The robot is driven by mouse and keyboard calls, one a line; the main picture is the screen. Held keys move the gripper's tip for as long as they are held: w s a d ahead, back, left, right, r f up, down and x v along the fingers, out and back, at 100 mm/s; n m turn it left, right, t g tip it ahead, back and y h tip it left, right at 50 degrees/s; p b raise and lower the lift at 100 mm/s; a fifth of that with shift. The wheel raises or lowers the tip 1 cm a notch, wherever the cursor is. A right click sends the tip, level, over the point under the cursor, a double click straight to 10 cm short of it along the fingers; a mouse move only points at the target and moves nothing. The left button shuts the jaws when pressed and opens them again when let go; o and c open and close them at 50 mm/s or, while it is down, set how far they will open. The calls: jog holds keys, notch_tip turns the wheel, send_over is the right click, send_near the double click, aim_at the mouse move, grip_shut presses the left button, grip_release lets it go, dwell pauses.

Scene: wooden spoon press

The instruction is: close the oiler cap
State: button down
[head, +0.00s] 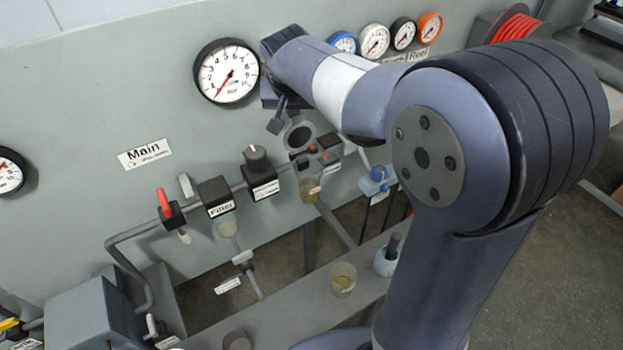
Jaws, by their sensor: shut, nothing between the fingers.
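The oiler seems to be the unit with the clear bowl of yellowish oil (310,189) on the grey pipe line, right of the regulator. A dark round disc with a lighter centre (299,135) stands just above it; it may be the oiler's cap, raised, but I cannot tell for sure. My gripper (275,126) hangs beneath my wrist, to the upper left of the disc. Its fingers look small and together, with nothing held. I cannot tell whether it touches the disc. My wrist hides part of the panel behind.
The black regulator knob (257,156), filter block (213,192) and red-handled valve (167,206) line the pipe to the left. A large gauge (227,72) is on the panel beside my wrist. A glass of yellowish liquid (343,278) stands on the ledge below.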

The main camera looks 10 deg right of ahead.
jog(key=shift+g, duration=0.3)
jog(key=shift+s+d+f+b, duration=0.15)
jog(key=shift+s+d+f, duration=0.2)
jog(key=shift+s, duration=0.4)
jog(key=shift+s+d+f+b, duration=0.25)
jog(key=shift+s+f, duration=0.15)
jog(key=shift+s, duration=0.4)
jog(key=shift+s+d+f+b, duration=0.1)
jog(key=shift+s+d+f, duration=0.25)
jog(key=shift+s, duration=0.4)
jog(key=shift+w+a, duration=0.1)
jog(key=shift+w, duration=0.2)
jog(key=shift+w+r, duration=0.15)
jog(key=shift+r, duration=0.1)
jog(key=p, duration=0.7)
send_near(304, 126)
jog(key=w+r, duration=0.1)
jog(key=r, duration=0.1)
jog(key=shift+w+f+b, duration=0.25)
jog(key=shift+b, duration=0.05)
jog(key=shift+f, duration=0.15)
notch_tip(304, 126, down, 8)
jog(key=b, duration=0.6)
